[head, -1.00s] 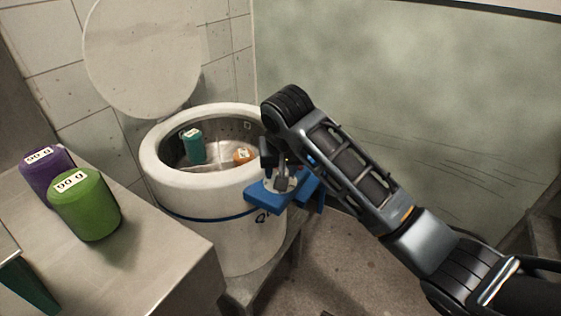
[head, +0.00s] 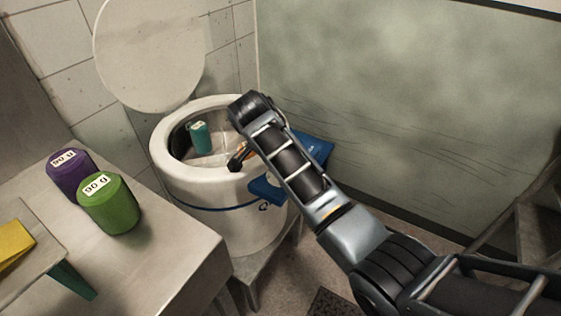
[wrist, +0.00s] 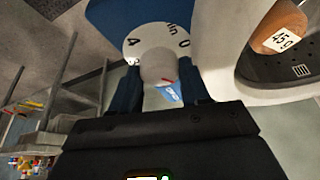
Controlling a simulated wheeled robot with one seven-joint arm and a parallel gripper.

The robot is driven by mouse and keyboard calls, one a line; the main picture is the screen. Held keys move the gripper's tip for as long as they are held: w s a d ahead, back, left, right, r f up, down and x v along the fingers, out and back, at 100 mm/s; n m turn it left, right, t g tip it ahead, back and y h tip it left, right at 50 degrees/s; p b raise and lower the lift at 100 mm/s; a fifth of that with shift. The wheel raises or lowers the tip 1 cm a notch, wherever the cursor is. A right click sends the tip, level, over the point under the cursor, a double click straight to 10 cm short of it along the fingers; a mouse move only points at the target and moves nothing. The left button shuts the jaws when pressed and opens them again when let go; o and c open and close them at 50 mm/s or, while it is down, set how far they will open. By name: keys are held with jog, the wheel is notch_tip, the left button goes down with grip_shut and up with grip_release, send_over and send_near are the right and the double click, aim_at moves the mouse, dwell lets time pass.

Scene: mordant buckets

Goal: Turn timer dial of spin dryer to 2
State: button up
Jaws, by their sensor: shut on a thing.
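The spin dryer (head: 230,215) is a white drum with its round lid (head: 150,55) raised and a blue panel (head: 265,189) on its right side. In the wrist view its timer dial has a pale grey knob (wrist: 155,66) on a white face with "4" and "0" marks. My gripper (wrist: 161,85) is shut on the knob, one finger on each side. In the head view my arm hides the dial and most of the gripper.
A teal weight (head: 200,138) stands inside the drum. An orange-brown weight (wrist: 283,30) marked 45 g is also in it. Purple (head: 70,172) and green (head: 109,204) weights stand on the bench (head: 165,255) at left. A wall is close behind my arm.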

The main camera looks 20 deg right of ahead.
jog(key=m+g+b, duration=0.1)
jog(key=m, duration=0.2)
jog(key=m+g+b, duration=0.1)
jog(key=m, duration=0.2)
jog(key=shift+w+f+m+g, duration=0.15)
jog(key=shift+m+g, duration=0.15)
jog(key=m+g+b, duration=0.1)
jog(key=m, duration=0.1)
jog(key=m+g+b, duration=0.1)
jog(key=m+b, duration=0.1)
jog(key=m, duration=0.1)
jog(key=shift+w+y, duration=0.1)
jog(key=shift+y, duration=0.2)
jog(key=shift+m, duration=0.4)
jog(key=o, duration=1)
jog(key=shift+r, duration=0.25)
jog(key=p+v, duration=0.3)
jog(key=v, duration=0.4)
jog(key=shift+w+r, duration=0.15)
jog(key=shift+r, duration=0.1)
